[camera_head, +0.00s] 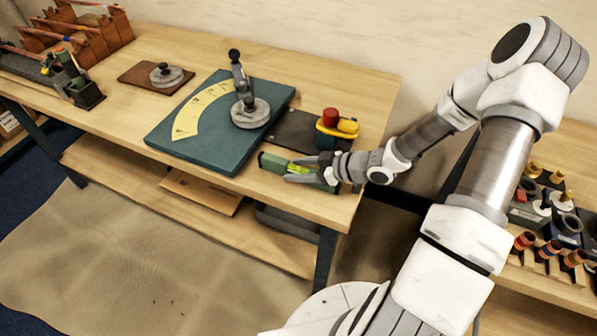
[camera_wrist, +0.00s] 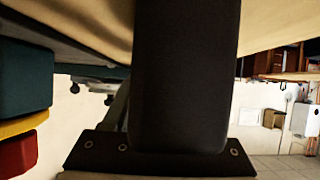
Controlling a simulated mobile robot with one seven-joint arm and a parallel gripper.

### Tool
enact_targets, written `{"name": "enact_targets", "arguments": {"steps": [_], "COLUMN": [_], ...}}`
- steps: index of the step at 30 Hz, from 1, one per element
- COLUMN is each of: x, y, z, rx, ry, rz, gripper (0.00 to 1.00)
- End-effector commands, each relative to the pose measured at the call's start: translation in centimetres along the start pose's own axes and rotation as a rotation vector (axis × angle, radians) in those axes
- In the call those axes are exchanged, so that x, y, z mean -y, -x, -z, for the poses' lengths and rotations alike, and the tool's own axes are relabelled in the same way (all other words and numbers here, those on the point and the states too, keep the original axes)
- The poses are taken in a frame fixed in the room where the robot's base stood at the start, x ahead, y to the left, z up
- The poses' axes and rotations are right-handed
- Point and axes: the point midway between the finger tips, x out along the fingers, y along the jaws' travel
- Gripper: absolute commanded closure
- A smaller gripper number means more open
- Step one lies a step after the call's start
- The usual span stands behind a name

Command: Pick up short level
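The short level (camera_head: 272,162) is a green bar with a bright yellow-green vial. It lies at the front edge of the bench, right of the teal board, in the head view. My gripper (camera_head: 300,170) is low over it, coming from the right, with one grey finger on its far side and one on its near side. The fingers hide part of the level. Whether they touch or press on it cannot be told. In the wrist view a large dark block fills the middle, and I cannot identify the level there.
The teal board (camera_head: 165,139) with a yellow scale and a grey weighted pointer lies left of the level. A yellow holder (camera_head: 337,128) with a red piece stands just behind my gripper. A brown plate (camera_head: 138,80) is farther left. A rack (camera_head: 525,257) of small parts is at right.

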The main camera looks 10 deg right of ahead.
Motion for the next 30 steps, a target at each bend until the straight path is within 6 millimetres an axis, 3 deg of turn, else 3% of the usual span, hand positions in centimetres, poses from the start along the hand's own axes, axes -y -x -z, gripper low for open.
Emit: {"name": "enact_targets", "arguments": {"steps": [1, 9, 23, 30], "x": [0.0, 0.0, 0.0, 0.0], "y": [0.0, 0.0, 0.1, 0.8], "z": [0.0, 0.0, 0.1, 1.4], "rx": [0.000, 0.000, -0.001, 0.000], "ry": [0.000, 0.000, 0.001, 0.003], "rz": [0.000, 0.000, 0.000, 0.000], "gripper": [0.53, 1.00, 1.00, 1.00]}}
